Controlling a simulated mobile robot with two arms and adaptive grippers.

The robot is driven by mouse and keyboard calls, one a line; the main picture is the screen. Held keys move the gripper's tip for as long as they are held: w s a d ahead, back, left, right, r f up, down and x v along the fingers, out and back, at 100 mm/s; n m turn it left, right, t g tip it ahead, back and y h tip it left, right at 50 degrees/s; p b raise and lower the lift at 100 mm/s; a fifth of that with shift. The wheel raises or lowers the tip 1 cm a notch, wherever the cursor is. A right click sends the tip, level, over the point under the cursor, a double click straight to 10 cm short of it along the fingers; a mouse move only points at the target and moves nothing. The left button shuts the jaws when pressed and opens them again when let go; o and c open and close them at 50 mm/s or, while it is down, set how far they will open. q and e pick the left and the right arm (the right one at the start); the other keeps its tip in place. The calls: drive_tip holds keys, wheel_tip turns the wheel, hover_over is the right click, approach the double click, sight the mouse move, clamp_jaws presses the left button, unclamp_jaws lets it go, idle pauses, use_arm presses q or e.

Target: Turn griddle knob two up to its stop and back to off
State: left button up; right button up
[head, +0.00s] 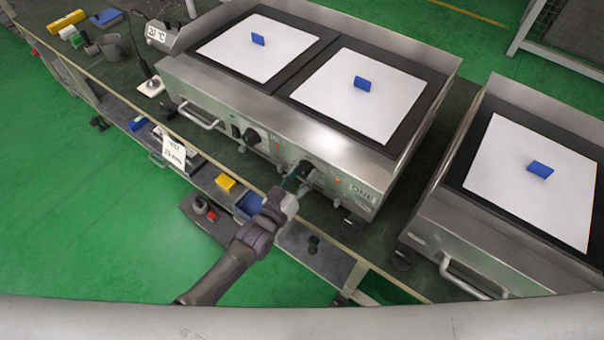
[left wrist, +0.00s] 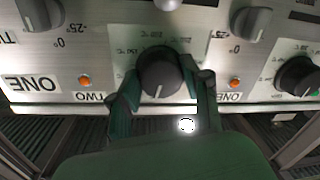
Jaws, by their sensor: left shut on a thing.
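The griddle (head: 270,120) has dark round knobs on its front panel. My left gripper (head: 296,178) is at the knob nearer the panel's right end. In the left wrist view, its green fingers (left wrist: 164,88) stand on either side of a dark knob (left wrist: 161,68) and are shut on it. A small TWO label (left wrist: 90,97) is just left of this knob. The knob's white pointer line points down in that picture, toward my palm. The scale behind it is partly hidden by the knob and fingers. My right gripper is not in view.
Another dark knob (left wrist: 300,76) is to the right, beside a ONE label (left wrist: 229,97). Grey knobs (left wrist: 252,22) sit above. Orange lamps (left wrist: 84,80) flank the held knob. A front handle (head: 198,116) juts out at left. A second griddle (head: 490,220) stands at right.

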use_arm(q)
drive_tip(key=shift+f+n, duration=0.1)
drive_tip(key=shift+n, duration=1.1)
drive_tip(key=shift+s, duration=0.1)
drive_tip(key=o, duration=1.2)
drive_tip(key=shift+c, duration=0.2)
drive_tip(key=v, duration=1.2)
